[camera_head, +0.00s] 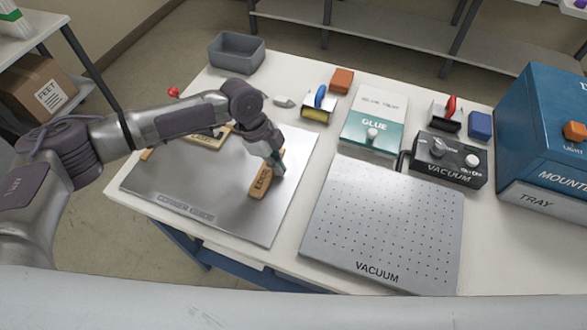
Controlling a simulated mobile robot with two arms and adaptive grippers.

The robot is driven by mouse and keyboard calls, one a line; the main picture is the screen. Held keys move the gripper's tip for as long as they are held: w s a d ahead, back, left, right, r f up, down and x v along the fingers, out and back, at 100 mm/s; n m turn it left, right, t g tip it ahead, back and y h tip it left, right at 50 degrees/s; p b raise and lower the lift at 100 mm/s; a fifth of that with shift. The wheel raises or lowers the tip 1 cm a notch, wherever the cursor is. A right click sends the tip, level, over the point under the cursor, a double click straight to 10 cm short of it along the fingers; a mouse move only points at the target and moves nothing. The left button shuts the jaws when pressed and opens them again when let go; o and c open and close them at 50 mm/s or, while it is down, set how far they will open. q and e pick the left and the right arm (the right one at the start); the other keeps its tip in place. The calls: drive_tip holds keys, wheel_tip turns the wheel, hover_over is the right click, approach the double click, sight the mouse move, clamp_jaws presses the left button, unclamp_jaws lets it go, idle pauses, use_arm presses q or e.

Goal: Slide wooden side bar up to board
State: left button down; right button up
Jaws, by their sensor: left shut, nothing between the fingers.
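A short wooden side bar (260,183) with dark lettering lies on the right part of a shiny metal plate (215,215). My left gripper (279,168) is shut and empty, pointing down beside the bar's upper right side. I cannot tell whether its fingertips touch the bar. A tan board (206,143) lies at the back of the plate, mostly hidden behind my left arm. Another wooden piece (147,154) shows at the plate's left edge. A clear stretch of metal separates the bar from the board's visible part. My right gripper is not in view.
A perforated vacuum plate (385,220) lies to the right, with a vacuum control box (450,160) and green-white glue box (374,120) behind it. A grey bin (237,53) and blue-handled roller (319,105) stand at the back. A blue mounting machine (545,130) stands far right.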

sight(234, 160)
use_arm(q)
drive_tip(key=w+a, duration=0.1)
drive_tip(key=a, duration=0.3)
drive_tip(key=w+a+b, duration=0.1)
drive_tip(key=a, duration=0.4)
drive_tip(key=w+a, duration=0.2)
drive_tip(key=a, duration=0.2)
drive_tip(key=shift+w+a+f, duration=0.1)
drive_tip(key=shift+a, duration=0.05)
drive_tip(key=shift+w+a+b, duration=0.25)
drive_tip(key=shift+a+b, duration=0.05)
drive_tip(key=shift+a, duration=0.2)
drive_tip(key=shift+a, duration=0.1)
